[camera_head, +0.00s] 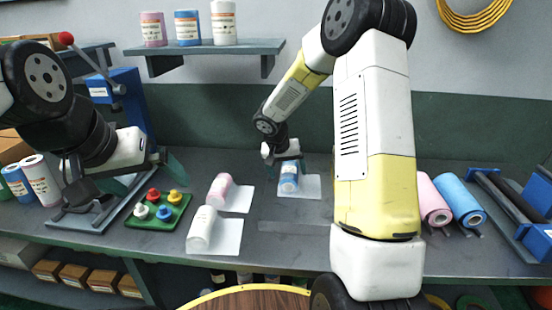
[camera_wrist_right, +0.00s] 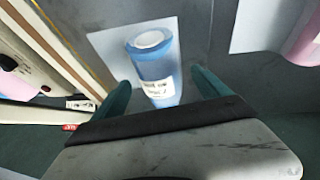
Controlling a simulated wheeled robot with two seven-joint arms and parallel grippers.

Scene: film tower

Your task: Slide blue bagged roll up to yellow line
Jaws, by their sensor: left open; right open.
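The blue bagged roll (camera_head: 289,181) lies on a white sheet (camera_head: 313,187) on the grey bench. In the right wrist view the blue roll (camera_wrist_right: 152,65) shows its pale end and white label between my two teal fingers. My right gripper (camera_head: 284,163) is open over the roll's far part, with a finger to each side; contact cannot be told. My left gripper (camera_head: 128,178) is open and empty above the bench at the left.
A pink roll (camera_head: 220,188) and a white roll (camera_head: 201,229) lie on sheets to the left. A green tray of coloured knobs (camera_head: 158,209) stands near my left gripper. Pink and blue rolls (camera_head: 459,200) lie at right. The bench front middle is clear.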

